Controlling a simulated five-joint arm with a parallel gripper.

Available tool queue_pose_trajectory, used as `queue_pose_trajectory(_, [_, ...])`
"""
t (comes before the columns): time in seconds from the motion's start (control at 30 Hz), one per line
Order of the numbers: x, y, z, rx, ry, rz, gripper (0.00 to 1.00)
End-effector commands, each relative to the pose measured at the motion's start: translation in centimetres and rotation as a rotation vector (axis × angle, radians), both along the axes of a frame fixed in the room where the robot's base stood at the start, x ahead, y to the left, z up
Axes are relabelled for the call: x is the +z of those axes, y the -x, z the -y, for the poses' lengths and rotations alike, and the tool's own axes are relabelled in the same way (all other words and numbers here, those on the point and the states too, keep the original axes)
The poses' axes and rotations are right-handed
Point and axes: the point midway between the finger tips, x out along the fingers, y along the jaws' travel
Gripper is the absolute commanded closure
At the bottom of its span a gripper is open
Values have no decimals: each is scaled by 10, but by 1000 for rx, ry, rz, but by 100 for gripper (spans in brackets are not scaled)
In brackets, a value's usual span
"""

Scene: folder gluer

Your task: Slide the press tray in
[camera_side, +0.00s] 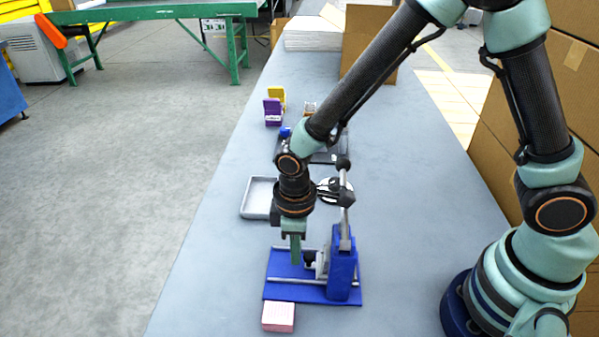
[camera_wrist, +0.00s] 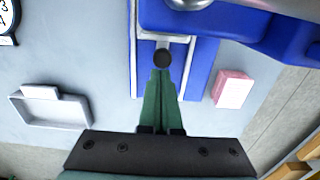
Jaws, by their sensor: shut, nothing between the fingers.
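The blue press (camera_side: 343,265) stands on a blue base plate with metal rails, and its lever points up. Its light grey press tray (camera_side: 321,262) sits between the rails, close to the press body, with a black knob (camera_side: 309,257) on the front. In the wrist view the tray (camera_wrist: 148,33) is partly hidden under the press, and the knob (camera_wrist: 162,57) is in front of my fingertips. My gripper (camera_side: 295,262) points down over the base plate with its green fingers shut and empty. The fingertips (camera_wrist: 161,76) are at the knob; I cannot tell if they touch it.
A pink block (camera_side: 278,317) lies by the near edge of the base plate. A shallow grey tray (camera_side: 246,213) and a round dial (camera_side: 335,188) are behind the press. Purple (camera_side: 272,114) and yellow boxes stand farther back. The table's left side is clear.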

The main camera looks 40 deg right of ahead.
Motion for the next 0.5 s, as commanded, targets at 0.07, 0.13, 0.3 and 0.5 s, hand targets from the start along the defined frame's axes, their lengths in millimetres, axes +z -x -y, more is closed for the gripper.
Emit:
queue_pose_trajectory(0.07, [0, -1, -1, 1, 0, 0, 100])
queue_pose_trajectory(0.13, [1, -1, -2, 0, -1, 1, 100])
queue_pose_trajectory(0.3, [11, -2, -2, 0, -1, 3, 100])
queue_pose_trajectory(0.5, [24, -1, -1, 0, -1, 2, 100])
